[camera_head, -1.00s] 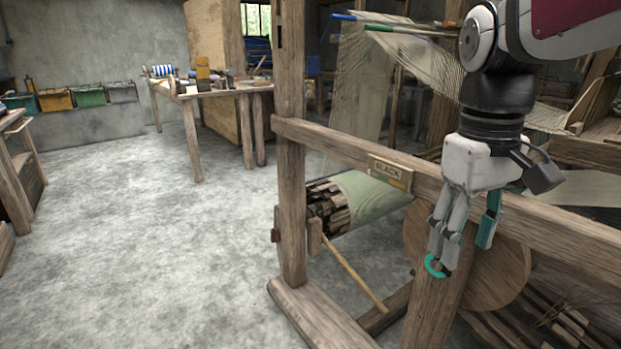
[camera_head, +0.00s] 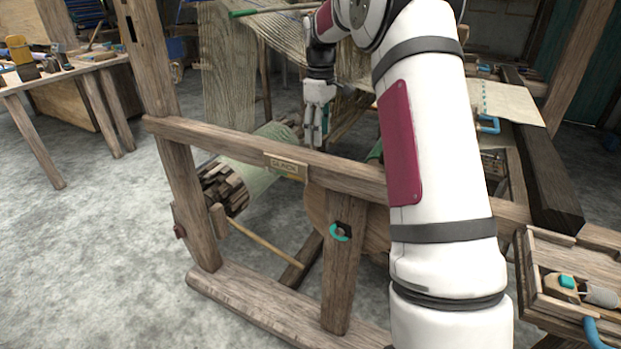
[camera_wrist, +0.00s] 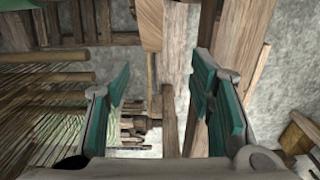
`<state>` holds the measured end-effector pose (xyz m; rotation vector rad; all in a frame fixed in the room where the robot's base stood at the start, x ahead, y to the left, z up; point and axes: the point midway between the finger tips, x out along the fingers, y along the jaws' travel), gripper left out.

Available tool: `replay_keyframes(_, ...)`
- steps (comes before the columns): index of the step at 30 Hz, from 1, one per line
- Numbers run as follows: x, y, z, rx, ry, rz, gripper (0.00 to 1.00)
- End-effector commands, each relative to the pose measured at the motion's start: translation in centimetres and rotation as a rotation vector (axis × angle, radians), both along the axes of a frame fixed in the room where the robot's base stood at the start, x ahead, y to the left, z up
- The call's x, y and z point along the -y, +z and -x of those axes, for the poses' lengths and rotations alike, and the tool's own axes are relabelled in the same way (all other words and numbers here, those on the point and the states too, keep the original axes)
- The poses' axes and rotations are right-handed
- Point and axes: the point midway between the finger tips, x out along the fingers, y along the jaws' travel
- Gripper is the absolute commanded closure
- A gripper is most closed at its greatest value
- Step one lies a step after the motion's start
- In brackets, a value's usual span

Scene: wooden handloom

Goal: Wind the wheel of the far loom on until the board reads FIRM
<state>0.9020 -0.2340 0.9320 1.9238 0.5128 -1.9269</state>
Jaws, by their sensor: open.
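The wooden loom in front of me carries a small board (camera_head: 285,163) on its rail; its lettering looks like SLACK but is blurred. A round wooden wheel or disc (camera_head: 318,208) is partly hidden behind the post and my arm. My gripper (camera_head: 316,142) points down beyond the rail, open, above the cloth roll's (camera_head: 258,165) right end. In the wrist view my open gripper (camera_wrist: 162,85) has teal pads, with a wooden bar (camera_wrist: 170,120) showing between them; I cannot tell its depth or any contact.
The loom's front rail (camera_head: 225,144) crosses between my body and my gripper. A thin stick (camera_head: 262,243) slants below the roll. A tool tray (camera_head: 530,290) stands at right, a workbench (camera_head: 70,68) at back left. The floor (camera_head: 90,250) at left is clear.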

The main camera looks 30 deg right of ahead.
Motion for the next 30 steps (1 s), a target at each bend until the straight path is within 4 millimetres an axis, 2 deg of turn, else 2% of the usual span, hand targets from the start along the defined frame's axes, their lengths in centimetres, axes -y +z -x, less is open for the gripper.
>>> replay_keyframes(3,0.1,-1.8,-0.5,-0.001,0.002,-0.001,0.51)
replay_keyframes(12,0.6,-4.9,-1.5,0.0,0.006,-0.004,0.51)
replay_keyframes(20,0.7,-6.2,-1.6,-0.001,0.008,-0.004,0.51)
replay_keyframes(23,0.7,-7.5,-1.6,-0.002,0.008,-0.005,0.51)
replay_keyframes(30,0.6,-12.2,-1.6,-0.002,0.008,-0.006,0.51)
